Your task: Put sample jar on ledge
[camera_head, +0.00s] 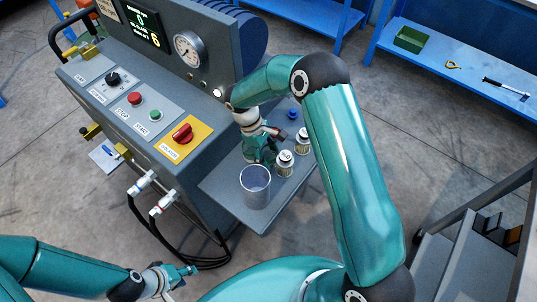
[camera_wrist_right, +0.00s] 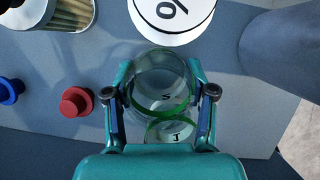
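My right gripper (camera_head: 262,152) is down over the ledge (camera_head: 222,196) on the machine's side. In the right wrist view its fingers (camera_wrist_right: 162,78) stand on both sides of a clear jar (camera_wrist_right: 165,102) with green rings and the letters S and J, apparently the sample jar. The fingertips appear to touch its sides. In the head view the jar is hidden by the gripper, and I cannot tell whether it rests on the ledge. My left gripper (camera_head: 178,280) is low at the bottom left, away from the ledge; its opening is unclear.
A clear beaker (camera_head: 255,190) stands near the ledge's front edge. Blue (camera_wrist_right: 10,90) and red (camera_wrist_right: 76,101) knobs are left of the held jar. The control panel (camera_head: 140,103) rises left of the ledge.

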